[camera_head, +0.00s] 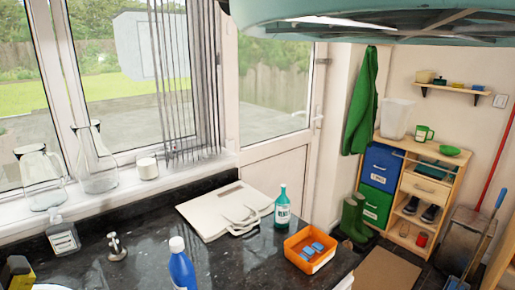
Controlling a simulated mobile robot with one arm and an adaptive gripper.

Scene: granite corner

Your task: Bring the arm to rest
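My gripper and arm are not visible in the head view, so I cannot tell how the arm stands or whether it holds anything. The dark granite worktop (215,262) fills the lower left. On it lie a flat cream bag-like item with handles (222,210), a green bottle with a white label (281,207) standing upright, and an orange tray (296,262) holding blue pieces. A blue bottle with a pale cap (182,268) stands at the front edge of the picture.
A large teal rounded object (380,14) hangs across the top right. Glass jugs (96,165) and a white cup (147,168) stand on the windowsill. A soap dispenser (63,238) stands below. A wooden shelf unit (423,190), green boots (353,215) and a bin (467,240) are right.

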